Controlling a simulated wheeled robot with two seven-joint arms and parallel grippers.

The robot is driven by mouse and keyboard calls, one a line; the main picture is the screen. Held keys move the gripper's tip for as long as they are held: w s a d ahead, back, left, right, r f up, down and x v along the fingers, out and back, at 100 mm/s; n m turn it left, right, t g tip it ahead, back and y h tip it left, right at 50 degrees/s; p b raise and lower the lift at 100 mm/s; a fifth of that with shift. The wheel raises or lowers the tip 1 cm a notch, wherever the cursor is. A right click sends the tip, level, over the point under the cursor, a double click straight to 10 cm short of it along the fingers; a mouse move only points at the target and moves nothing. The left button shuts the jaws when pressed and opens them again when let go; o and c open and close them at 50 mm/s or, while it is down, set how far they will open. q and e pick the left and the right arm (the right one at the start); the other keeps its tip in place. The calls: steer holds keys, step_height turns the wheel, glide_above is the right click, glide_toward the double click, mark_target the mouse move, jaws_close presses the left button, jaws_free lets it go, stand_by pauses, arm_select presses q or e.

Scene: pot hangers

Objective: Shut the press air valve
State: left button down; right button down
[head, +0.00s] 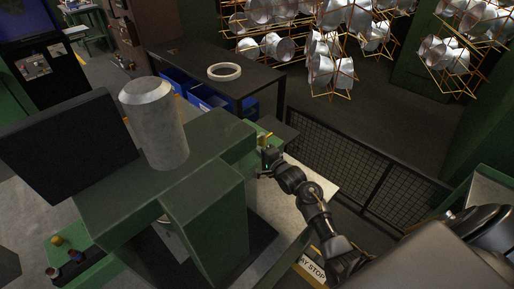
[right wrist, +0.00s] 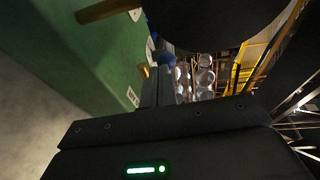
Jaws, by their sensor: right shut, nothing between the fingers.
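The green press (head: 165,185) stands in the middle of the head view, with a grey cylinder on top. At its right side, brass-coloured fittings (head: 264,137) show just behind my right gripper (head: 268,157). In the right wrist view a small blue part (right wrist: 167,58), possibly the valve's handle, and a brass stub (right wrist: 143,70) lie just beyond the fingertips of my right gripper (right wrist: 161,75). The fingers are shut and empty, close to the press's green side. They partly hide the blue part, so I cannot tell whether they touch it. My left gripper is not in view.
A brass pipe (right wrist: 107,9) juts from the green side. A large dark shape (right wrist: 215,22) fills the top of the wrist view. A black mesh fence (head: 365,165) runs right of my arm. A dark table (head: 205,62) with a white ring (head: 224,71) stands behind.

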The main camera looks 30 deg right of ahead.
steer(key=shift+w, duration=0.3)
steer(key=shift+a, duration=0.1)
steer(key=shift+w+a+r+m+h, duration=0.1)
steer(key=shift+w+a+m+h, duration=0.25)
steer(key=shift+h, duration=0.25)
steer(key=shift+w+a+m+h, duration=0.25)
steer(key=shift+m+h, duration=0.2)
steer(key=shift+h, duration=0.15)
steer(key=shift+w+a, duration=0.25)
steer(key=shift+w, duration=0.1)
steer(key=shift+d, duration=0.15)
steer(key=shift+s, duration=0.1)
